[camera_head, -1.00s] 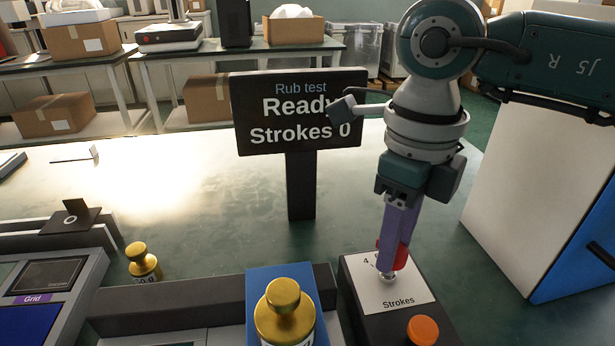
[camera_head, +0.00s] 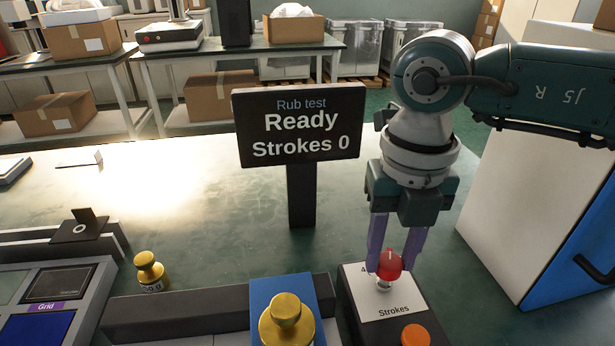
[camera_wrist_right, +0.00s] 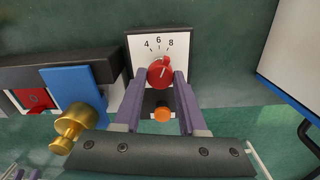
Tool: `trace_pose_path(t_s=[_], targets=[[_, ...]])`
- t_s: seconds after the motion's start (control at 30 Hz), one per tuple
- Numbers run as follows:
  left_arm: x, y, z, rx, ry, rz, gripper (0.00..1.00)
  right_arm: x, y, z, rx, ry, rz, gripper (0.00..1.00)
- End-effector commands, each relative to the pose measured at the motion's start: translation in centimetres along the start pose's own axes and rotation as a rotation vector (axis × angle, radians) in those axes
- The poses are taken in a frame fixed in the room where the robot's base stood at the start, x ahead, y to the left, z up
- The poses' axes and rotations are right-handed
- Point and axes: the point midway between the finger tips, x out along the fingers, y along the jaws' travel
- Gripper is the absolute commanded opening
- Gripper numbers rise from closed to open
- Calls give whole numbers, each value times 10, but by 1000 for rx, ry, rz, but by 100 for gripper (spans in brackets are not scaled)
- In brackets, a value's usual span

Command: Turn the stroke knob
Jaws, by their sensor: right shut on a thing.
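The red stroke knob (camera_head: 389,262) stands on a box with a white "Strokes" plate (camera_head: 382,302). It also shows in the right wrist view (camera_wrist_right: 160,76), in front of the numbers 4, 6 and 8, its pointer tipped slightly right of the 6. My right gripper (camera_head: 394,268) is shut on the knob from above, one purple finger on each side. The fingers flank it in the wrist view (camera_wrist_right: 159,80). The black display (camera_head: 300,126) reads "Rub test, Ready, Strokes 0".
An orange button (camera_head: 415,336) sits on the same box, close in front of the knob. A gold weight (camera_head: 286,322) stands on a blue block (camera_head: 262,296) to the left. A smaller gold weight (camera_head: 149,270) is farther left. A white and blue cabinet (camera_head: 520,215) stands at right.

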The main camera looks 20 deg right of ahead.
Motion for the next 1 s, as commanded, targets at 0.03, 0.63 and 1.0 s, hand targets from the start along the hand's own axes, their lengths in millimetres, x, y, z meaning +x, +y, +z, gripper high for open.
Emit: trace_pose_path(t_s=[0.03, 0.63, 1.0], targets=[[-3, 0, -1, 0, 0, 0, 50, -2, 1, 0, 25, 0, 2, 0], [-6, -3, -2, 9, -1, -7, 50, -1, 1, 0, 136, 0, 2, 0], [-6, -3, -2, 10, -1, -8, 50, 0, 0, 0, 135, 0, 1, 60]])
